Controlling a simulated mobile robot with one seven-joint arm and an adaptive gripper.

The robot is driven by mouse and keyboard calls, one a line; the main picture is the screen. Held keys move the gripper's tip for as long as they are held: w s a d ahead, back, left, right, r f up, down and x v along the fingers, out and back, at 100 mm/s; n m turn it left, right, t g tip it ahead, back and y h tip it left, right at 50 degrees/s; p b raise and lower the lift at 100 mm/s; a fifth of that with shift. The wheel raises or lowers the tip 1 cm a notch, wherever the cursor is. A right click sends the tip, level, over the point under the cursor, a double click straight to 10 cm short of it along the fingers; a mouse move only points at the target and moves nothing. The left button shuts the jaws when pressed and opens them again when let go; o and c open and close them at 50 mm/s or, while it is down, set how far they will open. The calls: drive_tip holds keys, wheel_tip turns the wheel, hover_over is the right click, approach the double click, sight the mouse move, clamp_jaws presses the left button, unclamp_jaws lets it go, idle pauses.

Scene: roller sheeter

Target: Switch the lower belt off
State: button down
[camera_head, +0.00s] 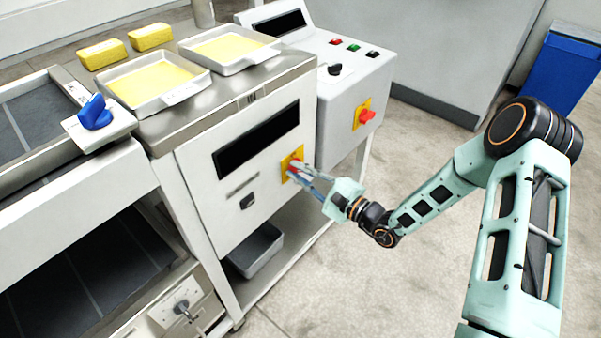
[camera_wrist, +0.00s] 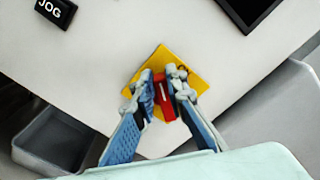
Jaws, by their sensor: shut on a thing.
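A red rotary knob (camera_wrist: 164,101) with a white mark sits on a yellow plate (camera_wrist: 188,58) on the white front panel. In the head view the yellow plate (camera_head: 291,160) is at the panel's right end. My gripper (camera_head: 295,171) is shut on this red knob, its two blue fingers on either side of it in the wrist view (camera_wrist: 163,86). The fingers hide part of the knob. A lower dark belt (camera_head: 85,275) lies at lower left. A grey knob (camera_head: 182,306) sits on a small panel beside it. I cannot tell which knob belongs to this belt.
A black JOG button (camera_wrist: 56,9) is on the same panel. Another red knob (camera_head: 366,116) is on the right control box. A blue knob (camera_head: 95,112) stands at left. Trays of yellow dough (camera_head: 165,102) rest on top.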

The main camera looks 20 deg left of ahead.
drive_tip(key=n, duration=0.1)
drive_tip(key=n+b, duration=0.1)
drive_tip(key=f+n+b, duration=0.1)
drive_tip(key=shift+s+a+n, duration=0.15)
drive_tip(key=shift+a+n, duration=0.1)
drive_tip(key=shift+n, duration=0.05)
drive_tip(key=shift+f+n+b, duration=0.1)
drive_tip(key=shift+n+b, duration=1.4)
drive_tip(key=shift+n, duration=0.2)
drive_tip(key=c, duration=1.9)
unclamp_jaws()
drive_tip(key=shift+c, duration=0.2)
drive_tip(key=shift+f, duration=0.1)
drive_tip(key=shift+s+d, duration=0.1)
drive_tip(key=shift+d, duration=0.15)
drive_tip(key=v, duration=1.1)
drive_tip(key=shift+d, duration=0.3)
drive_tip(key=shift+s, duration=0.1)
